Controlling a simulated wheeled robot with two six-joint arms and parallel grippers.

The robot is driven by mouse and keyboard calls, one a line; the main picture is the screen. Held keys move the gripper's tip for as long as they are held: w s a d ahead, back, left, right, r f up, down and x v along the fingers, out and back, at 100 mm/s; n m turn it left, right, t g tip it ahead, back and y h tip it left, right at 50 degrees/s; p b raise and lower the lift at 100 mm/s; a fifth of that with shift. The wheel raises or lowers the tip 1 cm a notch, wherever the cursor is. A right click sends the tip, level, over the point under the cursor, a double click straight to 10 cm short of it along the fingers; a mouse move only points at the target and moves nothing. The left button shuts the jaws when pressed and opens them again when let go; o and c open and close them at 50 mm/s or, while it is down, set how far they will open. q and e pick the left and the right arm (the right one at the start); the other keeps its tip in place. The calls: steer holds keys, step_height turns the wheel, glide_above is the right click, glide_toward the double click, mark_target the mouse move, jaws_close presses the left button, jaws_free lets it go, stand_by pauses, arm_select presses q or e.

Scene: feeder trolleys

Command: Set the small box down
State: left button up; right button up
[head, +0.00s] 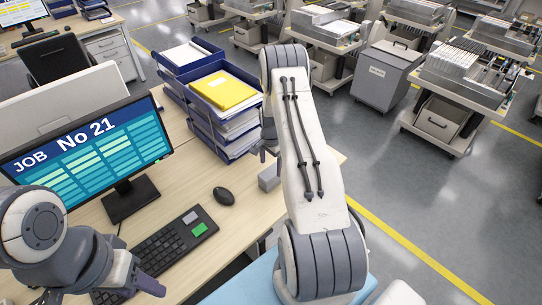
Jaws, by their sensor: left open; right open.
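A small grey box (268,179) sits on the wooden desk (215,258), close to its right side. My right arm hides part of the box's right side. My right gripper (264,150) shows only as a dark piece just beyond the box, beside the paper trays; most of it is hidden behind my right arm. It is open, and I cannot tell whether it touches the box. My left gripper (112,281) is open at the lower left, over the front of the desk near the keyboard, with nothing seen in it.
Blue stacked paper trays (212,97) with a yellow folder stand behind the box. A monitor (92,150), a black keyboard (160,255) and a mouse (224,196) occupy the desk. Feeder trolleys (458,95) and a grey bin (386,78) stand on the floor beyond.

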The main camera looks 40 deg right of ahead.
mark_target(271, 172)
step_height(271, 172, up, 7)
steer(key=b, duration=0.2)
steer(key=s+a+r+n, duration=0.2)
steer(key=a+r+n, duration=0.5)
steer(key=a, duration=0.7)
steer(key=s+a+r+n, duration=0.35)
steer(key=a+r, duration=0.55)
steer(key=a, duration=0.4)
steer(key=s+a+r+n, duration=0.1)
steer(key=s+a+n, duration=0.2)
steer(key=s, duration=0.4)
steer(key=s+a+r+n, duration=0.2)
steer(key=s+a+n, duration=0.2)
steer(key=s+n, duration=0.2)
steer(key=s+a+r+n+y, duration=0.1)
steer(key=s+a+n, duration=0.3)
steer(key=s, duration=0.5)
steer(key=shift+r+n, duration=0.45)
steer(key=shift+f, duration=0.1)
steer(key=shift+f, duration=0.2)
